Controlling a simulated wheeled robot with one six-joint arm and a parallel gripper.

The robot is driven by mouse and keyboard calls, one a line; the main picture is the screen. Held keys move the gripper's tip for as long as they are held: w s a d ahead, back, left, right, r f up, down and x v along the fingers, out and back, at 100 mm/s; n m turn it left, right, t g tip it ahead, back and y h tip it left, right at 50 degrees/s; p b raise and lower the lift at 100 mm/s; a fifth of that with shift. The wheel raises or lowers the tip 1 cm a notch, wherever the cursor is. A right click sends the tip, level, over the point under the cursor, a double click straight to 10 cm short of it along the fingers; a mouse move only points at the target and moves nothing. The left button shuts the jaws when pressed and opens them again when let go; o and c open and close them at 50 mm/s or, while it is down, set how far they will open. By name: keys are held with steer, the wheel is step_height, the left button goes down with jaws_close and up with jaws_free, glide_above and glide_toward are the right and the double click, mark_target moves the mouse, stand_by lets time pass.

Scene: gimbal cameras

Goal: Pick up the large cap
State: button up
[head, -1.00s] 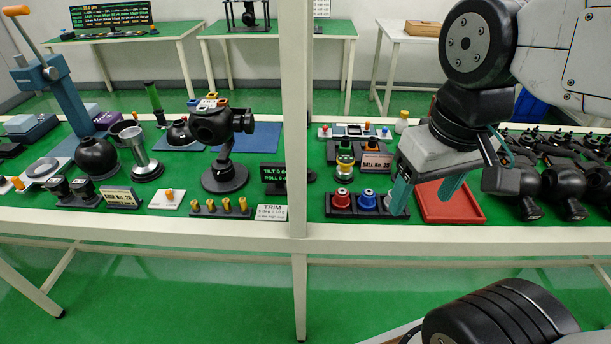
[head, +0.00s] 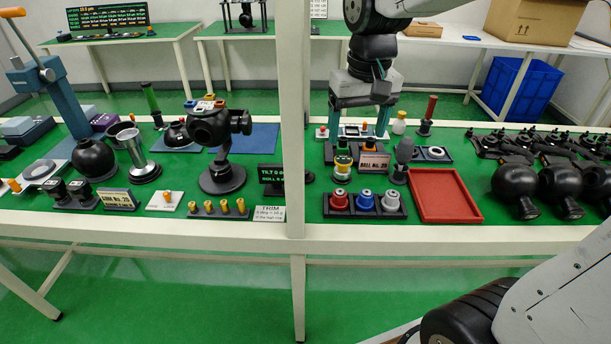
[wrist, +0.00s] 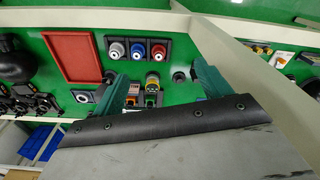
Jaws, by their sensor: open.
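My gripper (head: 360,134) is open, its two teal fingers pointing down toward the back of the bench, with nothing seen between them. Its fingers also show in the wrist view (wrist: 163,76). A black holder (head: 351,213) at the front edge bears a red cap (head: 340,199), a blue cap (head: 364,200) and a grey cap (head: 391,202), alike in size. They also show in the wrist view as grey (wrist: 116,51), blue (wrist: 137,51) and red (wrist: 158,51). I cannot tell which thing is the large cap. A yellow-green spool-like piece (head: 343,161) stands behind the holder.
An empty red tray (head: 446,209) lies right of the holder. A white post (head: 297,120) rises left of my gripper. A sign (head: 374,162), a grey knobbed tool (head: 403,153) and a red-handled tool (head: 428,112) stand nearby. Black spheres (head: 515,183) crowd the right.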

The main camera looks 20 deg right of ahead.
steer(key=w+a+f, duration=0.1)
steer(key=w+f, duration=0.3)
steer(key=w, duration=0.3)
steer(key=w+f, duration=0.5)
steer(key=w, duration=0.2)
steer(key=m, duration=0.1)
glide_above(306, 171)
steer(key=shift+g, duration=0.4)
step_height(306, 171, down, 11)
steer(key=shift+s+f, duration=0.1)
steer(key=shift+f, duration=0.05)
steer(key=shift+w+f, duration=0.2)
steer(key=shift+f, duration=0.5)
step_height(306, 171, down, 7)
steer(key=shift+s+a+f, duration=0.1)
steer(key=c, duration=1)
